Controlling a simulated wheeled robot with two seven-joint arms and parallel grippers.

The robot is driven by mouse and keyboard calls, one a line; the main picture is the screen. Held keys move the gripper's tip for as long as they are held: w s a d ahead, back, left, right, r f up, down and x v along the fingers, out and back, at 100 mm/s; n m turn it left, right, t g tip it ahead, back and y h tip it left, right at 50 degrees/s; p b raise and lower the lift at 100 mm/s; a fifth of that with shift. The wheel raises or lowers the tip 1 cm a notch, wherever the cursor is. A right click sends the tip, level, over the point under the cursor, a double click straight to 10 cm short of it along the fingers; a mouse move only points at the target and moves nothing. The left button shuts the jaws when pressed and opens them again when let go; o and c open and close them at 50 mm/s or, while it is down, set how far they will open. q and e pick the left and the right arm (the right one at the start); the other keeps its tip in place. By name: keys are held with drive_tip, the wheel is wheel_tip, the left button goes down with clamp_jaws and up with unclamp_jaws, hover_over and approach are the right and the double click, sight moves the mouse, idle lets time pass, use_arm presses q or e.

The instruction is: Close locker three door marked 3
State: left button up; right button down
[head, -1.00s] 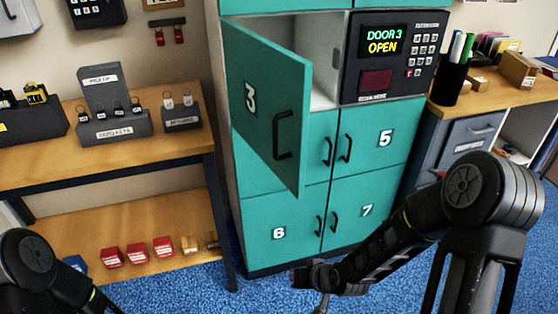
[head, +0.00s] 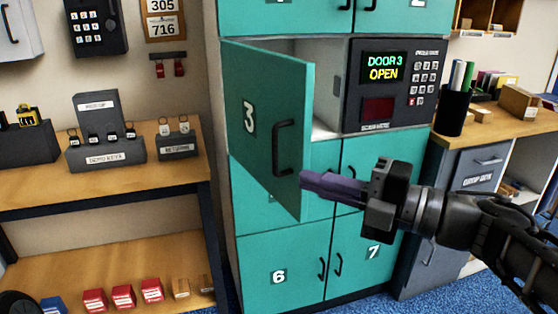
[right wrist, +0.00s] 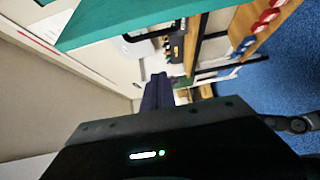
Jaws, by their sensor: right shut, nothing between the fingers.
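The teal locker door marked 3 (head: 262,110) stands open in the head view, swung outward from its left side. Its dark handle (head: 283,148) is near the free right edge. Behind it the inside of locker three (head: 322,75) shows partly. My right gripper (head: 304,181) is shut and empty, its purple fingers pointing left at the lower part of the door's free edge; I cannot tell whether they touch it. In the right wrist view, the dark fingers (right wrist: 157,80) lie below a teal panel edge (right wrist: 130,25). My left gripper is out of view.
The keypad panel (head: 393,85) right of the opening reads "DOOR 3 OPEN". Lower doors 6 (head: 278,277) and 7 (head: 372,252) look shut. A wooden shelf (head: 40,180) with key holders stands left, and a wooden desk (head: 480,132) stands right.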

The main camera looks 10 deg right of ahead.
sight(273, 161)
drive_tip(key=shift+w, duration=0.1)
drive_tip(key=w+a, duration=0.1)
drive_tip(key=w, duration=0.1)
drive_tip(key=w+a, duration=0.2)
drive_tip(key=w, duration=0.1)
drive_tip(key=w+a, duration=0.2)
drive_tip(key=w, duration=0.1)
drive_tip(key=shift+w+d, duration=0.3)
drive_tip(key=shift+d, duration=0.3)
